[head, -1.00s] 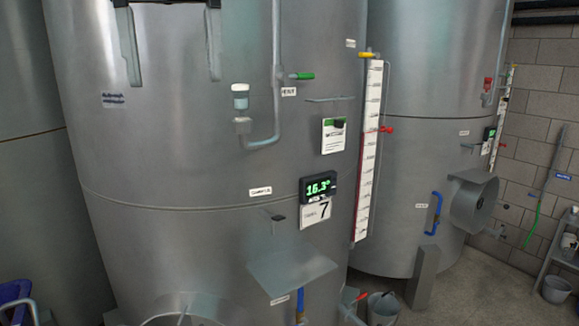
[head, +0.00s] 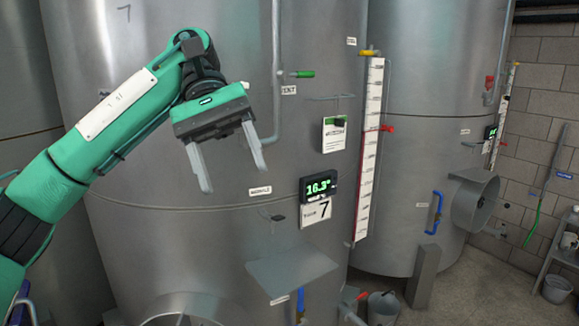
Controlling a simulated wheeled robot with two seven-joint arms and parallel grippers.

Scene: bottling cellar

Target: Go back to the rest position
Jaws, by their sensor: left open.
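My left gripper (head: 234,176) hangs in front of the large steel tank at the centre left of the head view. Its two grey fingers point down and are apart, with nothing between them. Its green arm comes in from the lower left. My right gripper is not in view.
The big steel tank (head: 180,250) fills the left and middle, with a green display (head: 319,188), a hanging card (head: 334,134) and a small shelf (head: 292,268). A second tank (head: 425,80) stands to the right. Concrete floor (head: 470,290) shows at the lower right, with a bucket (head: 383,308).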

